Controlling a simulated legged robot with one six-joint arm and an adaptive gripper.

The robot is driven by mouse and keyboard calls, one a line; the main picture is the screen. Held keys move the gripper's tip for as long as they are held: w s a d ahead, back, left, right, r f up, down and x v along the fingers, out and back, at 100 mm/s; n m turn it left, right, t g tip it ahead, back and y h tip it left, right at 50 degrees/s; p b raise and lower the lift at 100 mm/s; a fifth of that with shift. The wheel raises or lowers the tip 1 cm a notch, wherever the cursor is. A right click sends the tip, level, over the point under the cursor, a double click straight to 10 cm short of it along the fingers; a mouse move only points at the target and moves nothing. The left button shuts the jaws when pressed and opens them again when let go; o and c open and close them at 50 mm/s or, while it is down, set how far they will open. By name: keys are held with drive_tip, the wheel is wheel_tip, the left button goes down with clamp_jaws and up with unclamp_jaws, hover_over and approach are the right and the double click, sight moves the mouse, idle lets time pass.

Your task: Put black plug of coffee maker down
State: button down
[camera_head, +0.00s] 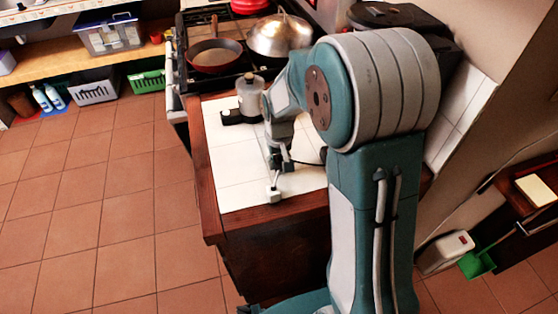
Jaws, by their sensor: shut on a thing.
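My gripper (276,181) is low over the front of the white tiled counter (238,180), pointing down near its wooden edge. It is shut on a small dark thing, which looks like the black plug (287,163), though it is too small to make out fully. A thin black cord (309,162) runs from there to the right and goes behind my arm. I cannot tell whether the plug touches the counter. A black appliance (392,14), perhaps the coffee maker, stands at the back right, mostly hidden by my arm.
A grey pot-like item (251,98) with a dark base stands on the counter behind my gripper. The stove (200,82) beyond bears a red-brown pan (215,55) and a domed metal lid (280,36). The counter's front left is clear. Tiled floor (105,220) lies left.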

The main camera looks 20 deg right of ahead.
drive_tip(key=shift+f, duration=0.35)
drive_tip(key=shift+f, duration=0.2)
drive_tip(key=shift+c, duration=1.7)
unclamp_jaws()
